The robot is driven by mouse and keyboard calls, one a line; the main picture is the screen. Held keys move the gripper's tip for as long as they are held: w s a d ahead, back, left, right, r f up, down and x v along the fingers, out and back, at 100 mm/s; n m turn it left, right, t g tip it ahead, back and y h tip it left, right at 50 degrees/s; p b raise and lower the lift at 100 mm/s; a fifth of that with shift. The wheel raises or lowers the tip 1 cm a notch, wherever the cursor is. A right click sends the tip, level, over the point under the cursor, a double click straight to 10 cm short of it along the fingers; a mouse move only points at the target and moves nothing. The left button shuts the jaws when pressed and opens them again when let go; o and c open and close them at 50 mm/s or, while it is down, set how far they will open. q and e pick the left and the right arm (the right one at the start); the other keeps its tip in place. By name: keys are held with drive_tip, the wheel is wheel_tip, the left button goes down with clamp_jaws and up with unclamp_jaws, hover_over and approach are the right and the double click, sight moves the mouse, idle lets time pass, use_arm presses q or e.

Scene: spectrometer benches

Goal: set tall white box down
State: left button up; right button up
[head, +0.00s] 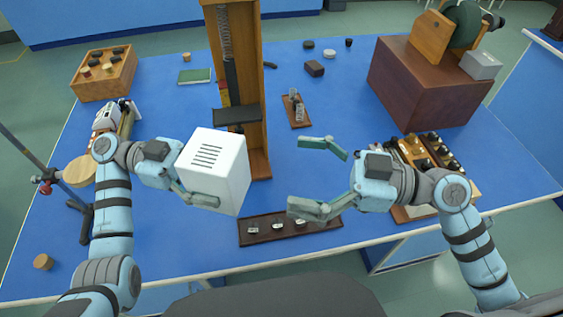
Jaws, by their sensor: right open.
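The tall white box (214,165) has dark slots on one face and is tilted in the picture, left of the centre. My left gripper (207,192) is shut on the white box from its left side. One finger shows along the box's near face, and the other is hidden behind it. The box appears to be held above the blue table (335,180); its underside is hidden. My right gripper (306,175) is open and empty, to the right of the box, with its fingers spread wide and pointing left.
A tall wooden stand (256,100) rises right behind the box. A dark tray (290,228) with small pieces lies at the front edge. A wooden box (103,80) is back left.

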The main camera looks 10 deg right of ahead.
sight(241, 162)
drive_tip(key=x, duration=1.2)
drive_tip(key=shift+w, duration=0.1)
use_arm(q)
drive_tip(key=shift+d, duration=0.1)
use_arm(e)
drive_tip(key=shift+d, duration=0.1)
drive_tip(key=shift+c, duration=0.6)
drive_tip(key=shift+w, duration=0.1)
drive_tip(key=c, duration=1.5)
use_arm(q)
drive_tip(key=o, duration=1.4)
drive_tip(key=shift+o, duration=1.3)
use_arm(e)
drive_tip(key=shift+c, duration=0.9)
